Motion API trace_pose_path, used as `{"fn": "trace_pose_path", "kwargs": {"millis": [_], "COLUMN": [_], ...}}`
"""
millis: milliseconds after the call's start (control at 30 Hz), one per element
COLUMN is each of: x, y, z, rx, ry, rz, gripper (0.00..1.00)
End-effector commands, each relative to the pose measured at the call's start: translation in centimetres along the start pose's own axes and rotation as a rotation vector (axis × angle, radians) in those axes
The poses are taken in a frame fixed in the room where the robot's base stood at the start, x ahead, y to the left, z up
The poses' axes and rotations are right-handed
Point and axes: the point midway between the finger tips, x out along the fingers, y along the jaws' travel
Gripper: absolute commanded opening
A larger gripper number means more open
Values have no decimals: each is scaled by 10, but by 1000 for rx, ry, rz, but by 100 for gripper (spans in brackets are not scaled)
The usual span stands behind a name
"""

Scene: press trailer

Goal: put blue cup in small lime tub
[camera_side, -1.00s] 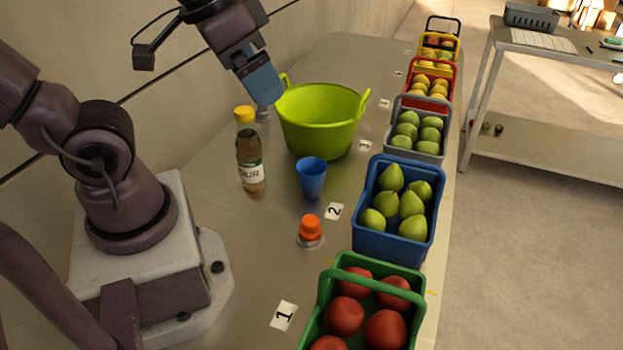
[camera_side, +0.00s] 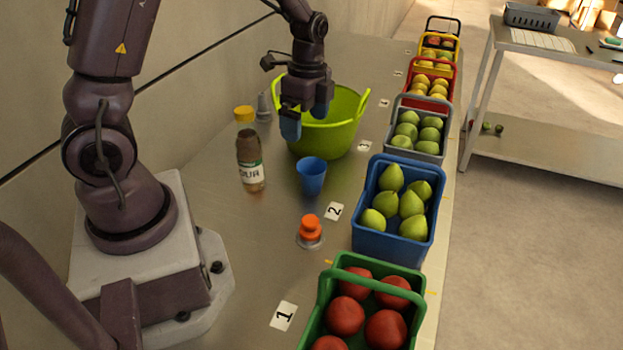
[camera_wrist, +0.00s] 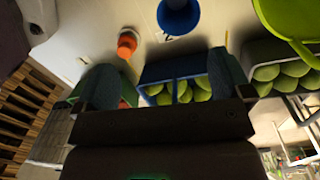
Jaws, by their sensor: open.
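The blue cup (camera_side: 311,177) stands upright on the metal table, in front of the lime tub. It also shows at the top of the wrist view (camera_wrist: 179,14). The lime tub (camera_side: 331,134) has two handles and stands behind the cup; part of it shows at the upper right of the wrist view (camera_wrist: 287,22). My gripper (camera_side: 305,122) points down with its blue-tipped fingers apart and empty. In the side view it overlaps the tub's left front, above and behind the cup. It covers part of the tub's rim. The tub's inside bottom is hidden.
A yellow-capped bottle (camera_side: 249,158) stands left of the cup. An orange-topped item (camera_side: 310,231) stands in front of it. A blue crate of green pears (camera_side: 388,243), a green crate of red fruit (camera_side: 327,291) and a grey crate (camera_side: 416,156) line the right edge.

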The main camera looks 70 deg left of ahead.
Motion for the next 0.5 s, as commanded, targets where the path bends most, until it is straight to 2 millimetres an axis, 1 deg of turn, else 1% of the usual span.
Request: {"fn": "trace_pose_path", "kwargs": {"millis": [33,100,200,300,367,467,500], "x": [5,2,-2,-2,0,12,19], "y": [-8,-18,-23,-24,-24,-24,-24], "z": [2,1,-2,-2,-2,-2,-2], "rx": [102,249,416,517,548,563,564], "ry": [-5,-1,2,0,-1,-1,-2], "rz": [-5,-31,-58,-61,-61,-57,-57], "gripper": [97,97,97,97,97,97,97]}}
